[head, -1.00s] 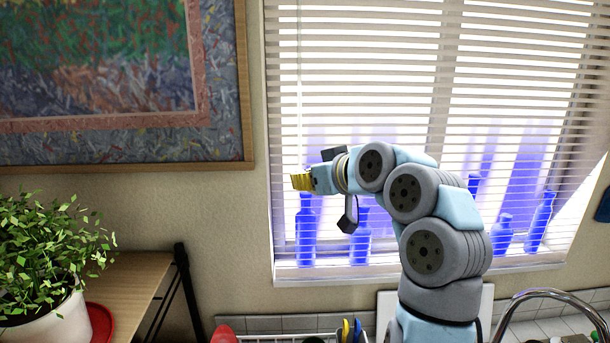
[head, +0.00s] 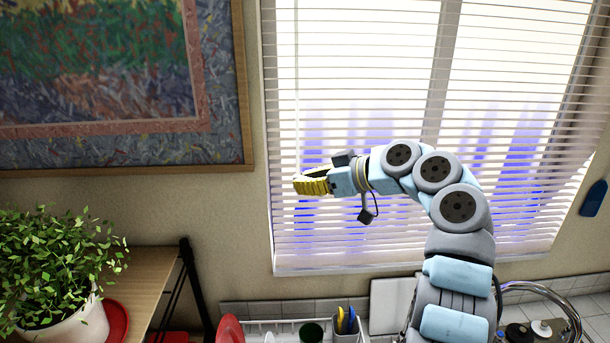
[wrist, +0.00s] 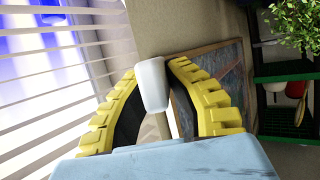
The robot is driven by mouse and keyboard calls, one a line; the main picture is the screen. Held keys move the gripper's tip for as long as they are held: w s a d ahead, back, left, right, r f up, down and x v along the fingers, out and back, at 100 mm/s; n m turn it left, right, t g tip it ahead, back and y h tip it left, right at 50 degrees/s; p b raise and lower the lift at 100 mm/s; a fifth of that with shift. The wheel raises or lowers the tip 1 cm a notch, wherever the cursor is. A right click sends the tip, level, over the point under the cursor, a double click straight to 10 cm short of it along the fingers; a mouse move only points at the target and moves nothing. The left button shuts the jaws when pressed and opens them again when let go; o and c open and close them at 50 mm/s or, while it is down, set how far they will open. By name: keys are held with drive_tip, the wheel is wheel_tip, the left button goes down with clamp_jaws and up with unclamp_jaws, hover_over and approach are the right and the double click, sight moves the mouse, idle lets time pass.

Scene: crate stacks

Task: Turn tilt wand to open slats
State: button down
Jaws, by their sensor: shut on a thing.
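The tilt wand shows in the head view as a thin pale rod (head: 297,90) hanging in front of the left side of the blinds (head: 370,75). My gripper (head: 300,184) is at its lower part. In the wrist view a white, tapered wand end (wrist: 152,84) stands between the yellow fingers of my gripper (wrist: 156,100), which are shut on it. The slats (wrist: 40,120) fill the left of the wrist view, with gaps between them. In the head view, bright light and blurred blue shapes show through the slats.
A framed picture (head: 222,80) hangs on the wall left of the window. A potted plant (head: 65,315) stands on a wooden shelf (head: 145,285) at lower left. A dish rack (head: 290,325), a cup with utensils (head: 347,325) and a faucet (head: 560,300) are below the window.

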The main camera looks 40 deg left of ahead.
drive_tip(key=shift+a+n+g, duration=0.1)
drive_tip(key=shift+n+g, duration=0.2)
drive_tip(key=shift+g, duration=0.1)
idle(0.3)
drive_tip(key=c, duration=1)
unclamp_jaws()
drive_tip(key=shift+c, duration=0.2)
drive_tip(key=v, duration=1.2)
